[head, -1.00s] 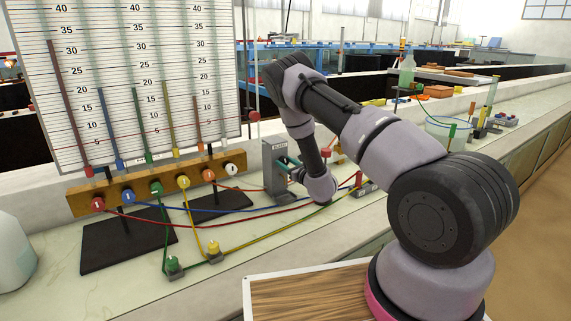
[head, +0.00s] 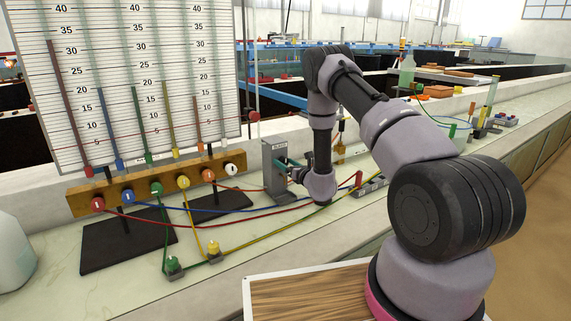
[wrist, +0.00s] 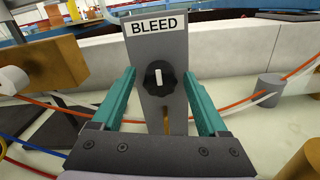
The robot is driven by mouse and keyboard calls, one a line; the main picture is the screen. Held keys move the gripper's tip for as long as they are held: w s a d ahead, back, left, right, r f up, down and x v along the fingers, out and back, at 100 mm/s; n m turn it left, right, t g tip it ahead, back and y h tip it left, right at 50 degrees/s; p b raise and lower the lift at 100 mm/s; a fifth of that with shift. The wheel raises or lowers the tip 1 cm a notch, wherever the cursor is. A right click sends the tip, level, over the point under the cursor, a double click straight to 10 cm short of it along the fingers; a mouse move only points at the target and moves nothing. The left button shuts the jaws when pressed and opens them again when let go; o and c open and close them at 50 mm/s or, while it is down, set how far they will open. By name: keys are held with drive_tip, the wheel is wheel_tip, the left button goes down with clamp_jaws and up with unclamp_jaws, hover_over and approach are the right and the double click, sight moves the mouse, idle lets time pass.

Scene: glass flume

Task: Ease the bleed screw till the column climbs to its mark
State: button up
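The bleed screw (wrist: 160,78) is a round black knob with a white line, upright in the wrist view. It is on a grey post (wrist: 153,28) labelled BLEED; the post (head: 276,178) also stands on the bench in the head view. My gripper (wrist: 160,76) is open, its teal fingers to either side of the knob with visible gaps. In the head view my gripper (head: 287,166) is at the post, knob hidden. The gauge board (head: 110,55) carries several coloured columns of different heights, the dark red one (head: 68,105) tallest. I cannot tell which mark counts.
A wooden manifold (head: 75,200) with several coloured knobs stands left of the post. Coloured hoses (head: 270,238) run across the bench. Two small valves, green (head: 172,265) and yellow (head: 213,250), sit at the front. A grey cylinder (wrist: 270,88) stands right of the post in the wrist view.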

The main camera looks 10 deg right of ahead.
drive_tip(key=v, duration=1)
drive_tip(key=shift+s, duration=0.4)
drive_tip(key=shift+d, duration=0.15)
idle(2.0)
